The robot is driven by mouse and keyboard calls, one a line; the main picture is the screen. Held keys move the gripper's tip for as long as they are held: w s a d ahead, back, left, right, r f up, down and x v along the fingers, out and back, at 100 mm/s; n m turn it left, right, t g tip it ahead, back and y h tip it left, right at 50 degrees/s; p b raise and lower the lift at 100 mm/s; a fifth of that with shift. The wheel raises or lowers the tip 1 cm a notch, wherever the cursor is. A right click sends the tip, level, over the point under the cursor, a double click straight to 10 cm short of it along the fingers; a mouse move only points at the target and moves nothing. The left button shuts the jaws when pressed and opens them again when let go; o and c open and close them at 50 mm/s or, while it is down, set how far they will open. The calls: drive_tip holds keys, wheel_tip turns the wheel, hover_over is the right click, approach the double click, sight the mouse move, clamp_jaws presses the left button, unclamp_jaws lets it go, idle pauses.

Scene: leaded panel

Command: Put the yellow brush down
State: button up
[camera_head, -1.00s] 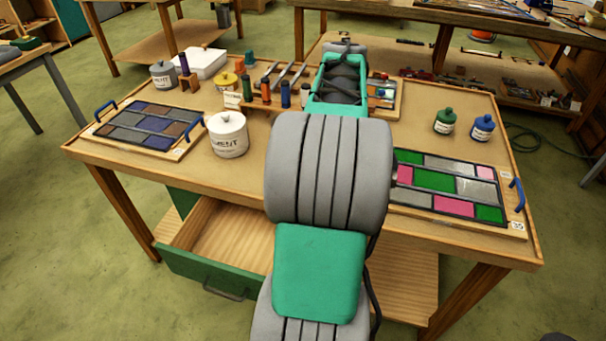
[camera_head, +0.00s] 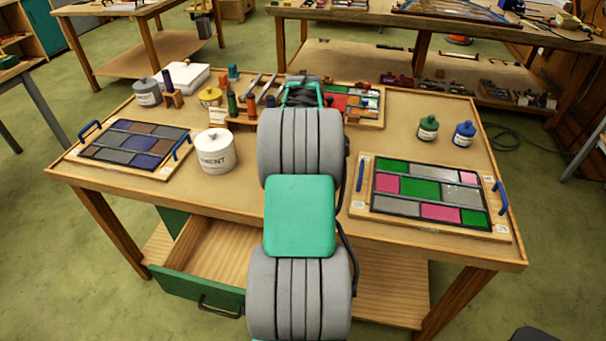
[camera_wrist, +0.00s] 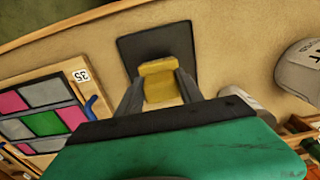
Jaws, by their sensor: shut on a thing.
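The yellow brush (camera_wrist: 160,82) shows in the wrist view as a short yellow block between the two grey fingers. My gripper (camera_wrist: 158,92) is shut on it. Just beyond the brush is a dark square pad (camera_wrist: 150,46) on the tan table (camera_wrist: 225,40), and the brush overlaps it in the picture. I cannot tell whether the brush touches the pad. In the head view my own arm hides the gripper, brush and pad.
A white cement pot (camera_head: 215,152) stands left of my arm. A green and pink glass panel (camera_head: 430,190) lies right, a blue-brown panel (camera_head: 135,142) left. A rack of bottles (camera_head: 250,112) stands behind. An open drawer (camera_head: 205,285) juts out in front.

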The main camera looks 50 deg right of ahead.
drive_tip(key=shift+f, duration=1.5)
drive_tip(key=o, duration=1.3)
drive_tip(key=shift+f, duration=0.15)
wheel_tip(320, 180, up, 12)
drive_tip(key=shift+a+r+b, duration=0.1)
drive_tip(key=shift+r+b, duration=0.05)
drive_tip(key=shift+b, duration=0.4)
drive_tip(key=w+a+r+n, duration=0.2)
drive_tip(key=w+a+n, duration=0.3)
drive_tip(key=a, duration=0.9)
drive_tip(key=a+n+t, duration=0.2)
drive_tip(key=a+n, duration=0.2)
drive_tip(key=a, duration=1.3)
drive_tip(key=s+a+f+n, duration=0.2)
drive_tip(key=s+a, duration=0.1)
drive_tip(key=a, duration=0.2)
drive_tip(key=s+a+f+n+t, duration=0.1)
drive_tip(key=s+a+f+n, duration=0.1)
drive_tip(key=a, duration=0.3)
drive_tip(key=shift+s+a+f+n+t, duration=0.3)
drive_tip(key=shift+s+a+f, duration=0.15)
drive_tip(key=shift+s, duration=0.35)
